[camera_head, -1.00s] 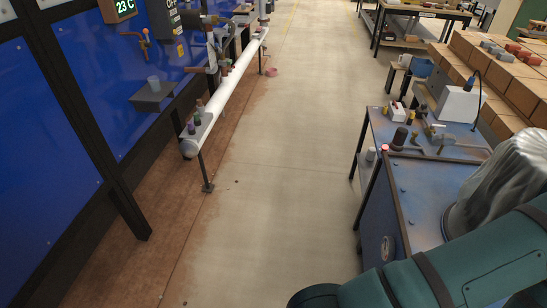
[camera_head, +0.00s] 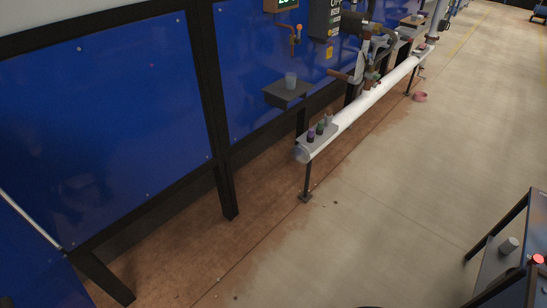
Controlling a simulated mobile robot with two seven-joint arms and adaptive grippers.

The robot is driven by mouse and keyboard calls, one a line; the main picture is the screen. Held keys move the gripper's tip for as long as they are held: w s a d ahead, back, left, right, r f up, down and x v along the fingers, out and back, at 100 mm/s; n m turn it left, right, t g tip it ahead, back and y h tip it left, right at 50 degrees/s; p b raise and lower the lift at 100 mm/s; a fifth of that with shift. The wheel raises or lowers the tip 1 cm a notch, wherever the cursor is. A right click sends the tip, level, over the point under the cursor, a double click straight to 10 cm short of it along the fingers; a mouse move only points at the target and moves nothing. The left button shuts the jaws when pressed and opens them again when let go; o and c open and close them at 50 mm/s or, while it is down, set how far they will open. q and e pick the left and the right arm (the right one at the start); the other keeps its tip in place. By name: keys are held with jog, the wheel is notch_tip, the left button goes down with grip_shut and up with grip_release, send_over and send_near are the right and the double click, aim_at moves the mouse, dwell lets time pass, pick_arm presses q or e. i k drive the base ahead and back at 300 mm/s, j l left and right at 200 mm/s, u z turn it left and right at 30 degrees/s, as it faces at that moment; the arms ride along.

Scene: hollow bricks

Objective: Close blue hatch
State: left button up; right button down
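Large blue panels in dark frames line the left side: a wide one (camera_head: 100,120) at the left and another (camera_head: 260,70) right of it. At the lower left edge is a further blue surface (camera_head: 25,265), cut off by the picture, with a thin grey rod (camera_head: 32,222) slanting beside it. I cannot tell which blue part is the hatch or whether it is open. Neither of my grippers is in view.
A long white pipe (camera_head: 365,105) on thin legs runs along the panels, with small bottles at its near end. A table (camera_head: 515,260) stands at the lower right. The concrete floor (camera_head: 400,200) between is clear.

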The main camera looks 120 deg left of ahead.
aim_at(35, 272)
jog(key=j, duration=0.45)
jog(key=k+j, duration=0.15)
jog(key=j, duration=0.35)
jog(key=j+z, duration=0.35)
jog(key=k+j+z, duration=0.1)
jog(key=j+z, duration=0.25)
jog(key=j, duration=0.15)
jog(key=j+z, duration=0.1)
jog(key=z, duration=0.4)
jog(key=j+z, duration=0.1)
jog(key=z, duration=0.4)
jog(key=j+z, duration=0.1)
jog(key=z, duration=1.25)
jog(key=j+z, duration=0.1)
jog(key=z, duration=0.85)
jog(key=k+z, duration=0.1)
jog(key=z, duration=0.8)
jog(key=k+l+z, duration=0.15)
jog(key=i+l, duration=0.05)
jog(key=l, duration=0.05)
